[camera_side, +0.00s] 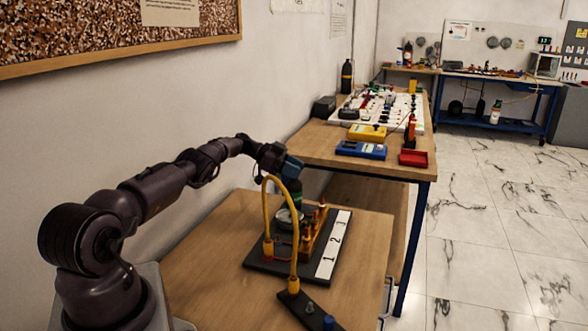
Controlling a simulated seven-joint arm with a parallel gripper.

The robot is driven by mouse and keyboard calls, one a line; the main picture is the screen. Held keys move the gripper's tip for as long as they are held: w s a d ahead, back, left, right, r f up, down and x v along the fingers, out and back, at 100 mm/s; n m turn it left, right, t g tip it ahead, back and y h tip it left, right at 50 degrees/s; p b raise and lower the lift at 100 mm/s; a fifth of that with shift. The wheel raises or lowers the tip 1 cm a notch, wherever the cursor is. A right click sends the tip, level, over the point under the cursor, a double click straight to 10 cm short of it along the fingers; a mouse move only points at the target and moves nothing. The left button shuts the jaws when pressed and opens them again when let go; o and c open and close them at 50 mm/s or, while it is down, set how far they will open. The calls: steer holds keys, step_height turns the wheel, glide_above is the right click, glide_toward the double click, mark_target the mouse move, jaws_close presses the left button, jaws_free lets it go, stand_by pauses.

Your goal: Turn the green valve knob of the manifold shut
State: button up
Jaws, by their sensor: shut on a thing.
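The manifold (307,240) is an orange-brown body with several upright fittings, standing on a black base plate (258,266) on the near wooden table. A white strip (334,243) numbered 1, 2, 3 runs along the plate's right side. A round gauge (286,218) sits at the plate's back left. My gripper (295,200) reaches down from the left behind the yellow hose, just above the gauge and manifold. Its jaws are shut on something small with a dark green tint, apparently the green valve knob. The fingers and hose largely hide it, so the knob's angle cannot be told.
A yellow hose (268,205) arches high over the plate's left side, close to my gripper. A black block (311,311) with a blue knob lies at the front. A second table (378,167) behind holds meters and a red tray (413,158). The near table's left part is clear.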

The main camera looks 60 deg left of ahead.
steer(key=shift+a+r, duration=0.15)
steer(key=shift+a, duration=0.05)
steer(key=o, duration=0.7)
steer(key=shift+o, duration=1.1)
steer(key=shift+d, duration=0.1)
steer(key=v, duration=0.7)
steer(key=shift+s, duration=0.25)
steer(key=shift+r, duration=0.1)
